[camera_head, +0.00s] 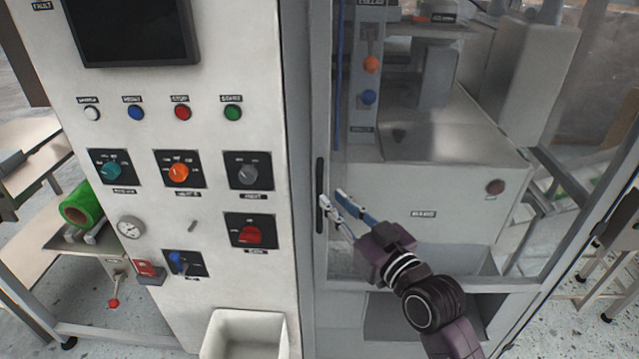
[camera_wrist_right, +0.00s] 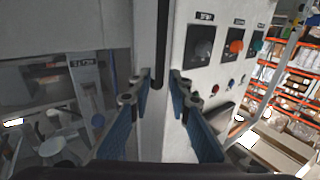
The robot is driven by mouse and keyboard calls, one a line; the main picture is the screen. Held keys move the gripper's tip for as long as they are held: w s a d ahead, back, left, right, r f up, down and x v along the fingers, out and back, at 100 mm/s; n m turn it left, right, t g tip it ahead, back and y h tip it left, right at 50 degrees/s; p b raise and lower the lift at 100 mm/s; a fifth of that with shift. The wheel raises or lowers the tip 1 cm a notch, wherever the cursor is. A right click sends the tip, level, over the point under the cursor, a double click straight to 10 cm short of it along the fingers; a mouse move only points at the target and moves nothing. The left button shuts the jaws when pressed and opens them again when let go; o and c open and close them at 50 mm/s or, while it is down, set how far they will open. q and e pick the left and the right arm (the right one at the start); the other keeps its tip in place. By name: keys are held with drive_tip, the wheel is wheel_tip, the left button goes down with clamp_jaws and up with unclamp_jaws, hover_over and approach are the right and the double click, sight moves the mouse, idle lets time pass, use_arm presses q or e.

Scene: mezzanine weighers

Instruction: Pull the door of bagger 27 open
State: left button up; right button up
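The machine door is a clear panel in a grey frame (camera_head: 312,290), and it looks closed. A long black upright handle (camera_head: 320,180) is on its left frame post; it also shows in the right wrist view (camera_wrist_right: 162,40). My right gripper (camera_head: 333,197) is at the handle's lower half, fingers pointing at the post. In the right wrist view the gripper (camera_wrist_right: 160,82) has its fingers apart, with the lower end of the handle between the tips. I cannot tell whether a finger touches it. My left gripper is in neither view. No number 27 is readable.
A white control panel (camera_head: 210,215) with knobs, buttons and a dark screen (camera_head: 130,30) stands left of the door. A white bin (camera_head: 245,335) sticks out below it. A bench with a green roll (camera_head: 82,205) is at far left. Behind the clear panel is grey machinery (camera_head: 440,150).

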sight(321, 189)
drive_tip(key=shift+p+x, duration=0.9)
drive_tip(key=shift+x, duration=2.5)
drive_tip(key=shift+c, duration=0.2)
clamp_jaws()
